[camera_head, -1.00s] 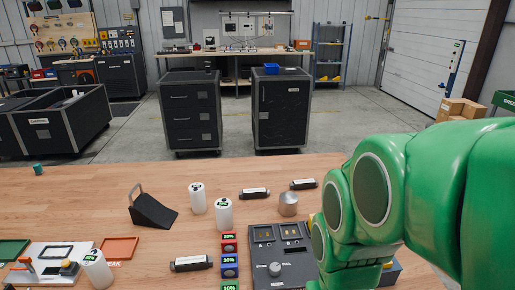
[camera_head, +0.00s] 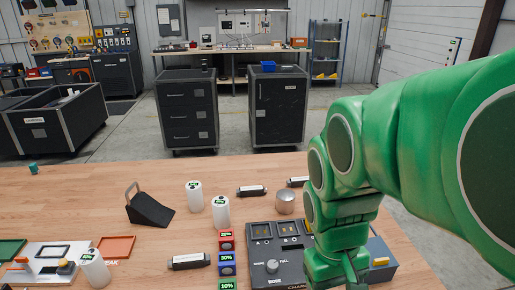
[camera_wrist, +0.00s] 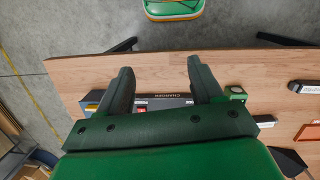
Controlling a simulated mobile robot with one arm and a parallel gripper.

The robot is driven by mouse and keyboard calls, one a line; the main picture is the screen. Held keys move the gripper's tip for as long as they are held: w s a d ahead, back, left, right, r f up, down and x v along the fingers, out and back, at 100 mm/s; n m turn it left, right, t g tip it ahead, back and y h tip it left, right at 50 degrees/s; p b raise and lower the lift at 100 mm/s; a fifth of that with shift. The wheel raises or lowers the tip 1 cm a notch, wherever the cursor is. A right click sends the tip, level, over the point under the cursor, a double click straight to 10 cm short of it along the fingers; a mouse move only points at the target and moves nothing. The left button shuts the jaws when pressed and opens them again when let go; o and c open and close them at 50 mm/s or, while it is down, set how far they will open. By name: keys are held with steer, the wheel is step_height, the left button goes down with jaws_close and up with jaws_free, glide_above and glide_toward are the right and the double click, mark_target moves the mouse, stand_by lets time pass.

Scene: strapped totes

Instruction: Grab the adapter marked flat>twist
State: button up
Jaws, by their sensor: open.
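Three dark adapters with white labels lie on the wooden table in the head view: one at the front left (camera_head: 188,261), one at the middle (camera_head: 252,190), and one farther right (camera_head: 298,182), partly hidden by my arm. Their label text is too small to read, so I cannot tell which is flat>twist.
The charger (camera_head: 292,271) stands at front right, with red, blue and green percent blocks (camera_head: 227,262) beside it. White bottles (camera_head: 220,212), a metal cylinder (camera_head: 285,202) and a black wedge (camera_head: 150,209) stand nearby. Trays (camera_head: 116,247) lie at left.

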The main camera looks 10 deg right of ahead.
steer(key=w+d+r+n+h, duration=0.1)
steer(key=w+d+n+h, duration=0.15)
steer(key=w, duration=0.85)
steer(key=w+d+r+n+h, duration=0.1)
steer(key=w+d+n, duration=0.25)
steer(key=w, duration=0.65)
steer(key=n+t+h, duration=0.2)
steer(key=n+h, duration=0.6)
steer(key=n, duration=0.2)
glide_above(297, 179)
steer(key=s+a, duration=0.3)
step_height(297, 179, down, 15)
steer(key=shift+n+t+h, duration=0.3)
steer(key=shift+n+h, duration=0.25)
steer(key=shift+n, duration=0.15)
steer(key=w+f, duration=0.1)
steer(key=f, duration=0.1)
steer(key=w+a+f, duration=0.2)
steer(key=f, duration=0.1)
steer(key=shift+f, duration=0.35)
steer(key=shift+w+d+f, duration=0.1)
steer(key=shift+d+f, duration=0.1)
steer(key=shift+s+f+x, duration=0.1)
steer(key=shift+x, duration=1.75)
steer(key=shift+s+f+x, duration=0.1)
steer(key=shift+x, duration=1.75)
steer(key=shift+a, duration=0.1)
